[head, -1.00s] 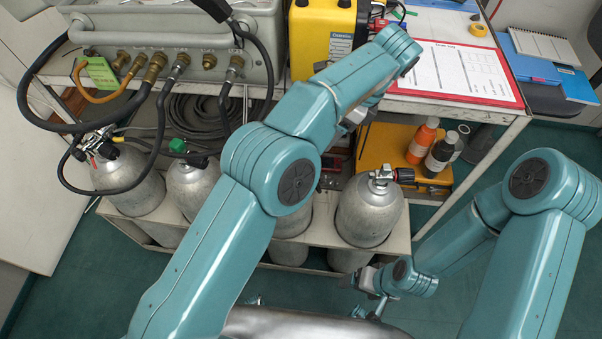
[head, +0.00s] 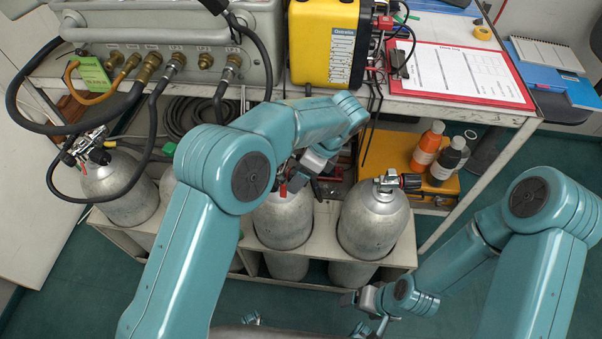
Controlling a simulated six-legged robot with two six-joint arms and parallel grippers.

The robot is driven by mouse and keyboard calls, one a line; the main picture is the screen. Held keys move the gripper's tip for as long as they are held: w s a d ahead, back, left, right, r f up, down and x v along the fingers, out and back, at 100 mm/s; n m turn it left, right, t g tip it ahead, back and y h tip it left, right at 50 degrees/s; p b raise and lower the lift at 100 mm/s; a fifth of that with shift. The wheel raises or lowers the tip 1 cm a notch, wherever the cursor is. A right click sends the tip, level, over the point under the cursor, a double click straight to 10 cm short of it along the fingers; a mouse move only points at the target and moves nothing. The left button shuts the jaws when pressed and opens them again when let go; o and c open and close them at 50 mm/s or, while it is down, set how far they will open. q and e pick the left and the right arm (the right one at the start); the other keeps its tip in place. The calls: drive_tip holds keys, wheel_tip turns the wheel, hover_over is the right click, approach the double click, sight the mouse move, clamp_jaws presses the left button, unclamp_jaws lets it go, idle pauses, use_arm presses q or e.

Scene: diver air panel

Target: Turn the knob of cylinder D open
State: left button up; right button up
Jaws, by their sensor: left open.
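Several grey cylinders stand in a rack under the bench, and I can read no letter on them. The rightmost cylinder (head: 372,222) has a metal valve with a black knob (head: 411,182) pointing right. The cylinder left of it (head: 283,221) has its valve partly hidden by my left gripper (head: 300,178). My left gripper is open, just above that cylinder's top, left of the black knob and apart from it. A small red part (head: 283,189) shows beside it. My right gripper (head: 366,318) is low in front of the rack, and its jaws are too small to judge.
A grey panel with hoses (head: 165,45), a yellow box (head: 324,42) and a red-edged clipboard (head: 460,72) are on the bench. Hoses reach the left cylinders.

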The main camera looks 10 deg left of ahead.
use_arm(q)
drive_tip(key=c, duration=1)
drive_tip(key=shift+s+f+t+b, duration=0.15)
drive_tip(key=shift+t+b, duration=0.35)
drive_tip(key=shift+b, duration=0.3)
drive_tip(key=shift+c, duration=0.2)
drive_tip(key=t+b, duration=0.2)
drive_tip(key=b, duration=0.2)
drive_tip(key=n+t+h+b, duration=0.1)
drive_tip(key=t+b, duration=0.1)
drive_tip(key=b, duration=0.3)
drive_tip(key=shift+s+f+t, duration=0.15)
drive_tip(key=shift+s+t, duration=0.05)
drive_tip(key=shift+t, duration=0.2)
drive_tip(key=shift+r+n+t+h+b, duration=0.3)
drive_tip(key=shift+t+b, duration=0.1)
drive_tip(key=shift+b, duration=0.6)
drive_tip(key=o, duration=1)
drive_tip(key=shift+o, duration=0.2)
